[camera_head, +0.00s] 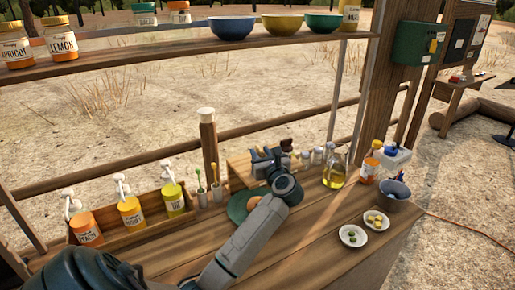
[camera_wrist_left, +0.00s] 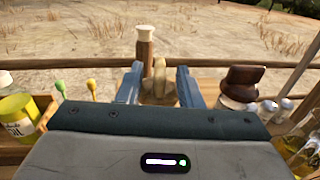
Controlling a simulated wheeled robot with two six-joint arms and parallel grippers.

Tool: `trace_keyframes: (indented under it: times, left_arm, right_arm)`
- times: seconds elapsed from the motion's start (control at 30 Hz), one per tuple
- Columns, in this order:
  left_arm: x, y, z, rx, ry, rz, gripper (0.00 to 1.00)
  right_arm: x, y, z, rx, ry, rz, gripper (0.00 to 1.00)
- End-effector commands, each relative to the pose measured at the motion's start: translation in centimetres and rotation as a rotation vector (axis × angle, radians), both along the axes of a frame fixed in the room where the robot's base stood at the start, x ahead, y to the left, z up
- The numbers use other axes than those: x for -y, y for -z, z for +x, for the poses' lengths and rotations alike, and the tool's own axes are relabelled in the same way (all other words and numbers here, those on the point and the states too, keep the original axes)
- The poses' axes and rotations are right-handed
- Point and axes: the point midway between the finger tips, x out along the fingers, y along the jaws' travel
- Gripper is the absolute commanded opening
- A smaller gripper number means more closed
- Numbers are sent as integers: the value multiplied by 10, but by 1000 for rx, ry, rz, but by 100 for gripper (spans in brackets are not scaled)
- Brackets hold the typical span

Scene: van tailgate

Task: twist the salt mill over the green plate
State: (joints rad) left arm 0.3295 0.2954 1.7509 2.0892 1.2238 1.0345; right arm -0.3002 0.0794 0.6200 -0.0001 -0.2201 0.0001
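The green plate (camera_head: 237,207) lies on the counter, partly hidden by my left arm; something orange shows on it. My left gripper (camera_head: 268,156) is just beyond the plate. In the left wrist view its two blue-grey fingers (camera_wrist_left: 159,88) stand apart with a tan, round-topped wooden piece (camera_wrist_left: 159,78) between them. This may be the salt mill; I cannot tell whether the fingers touch it. A tall wooden cylinder with a white cap (camera_head: 208,135) stands behind, also in the left wrist view (camera_wrist_left: 146,45). My right gripper is not in view.
An oil flask (camera_head: 335,173), a metal bowl (camera_head: 394,198) and small white dishes (camera_head: 353,236) are further right. Pump bottles (camera_head: 131,211) stand left. A shelf (camera_head: 180,54) with bowls runs above.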

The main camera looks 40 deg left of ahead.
Motion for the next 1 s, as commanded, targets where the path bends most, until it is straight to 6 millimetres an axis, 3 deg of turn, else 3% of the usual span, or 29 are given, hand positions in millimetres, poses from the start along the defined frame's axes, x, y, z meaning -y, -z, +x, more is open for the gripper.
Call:
trace_keyframes:
  times: [0.2,0.4,0.83,0.93,1.0]
  left_arm:
    - [42,1,-20,1,0,-5,33]
    - [60,1,-30,0,0,-2,33]
    - [64,-2,-32,-5,0,15,33]
    - [65,-17,-30,-47,4,119,33]
    - [69,-37,-29,-112,2,273,33]
  right_arm:
    - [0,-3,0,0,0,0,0]
    - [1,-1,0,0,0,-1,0]
    - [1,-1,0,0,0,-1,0]
    - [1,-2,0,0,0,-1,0]
    - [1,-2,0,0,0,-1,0]
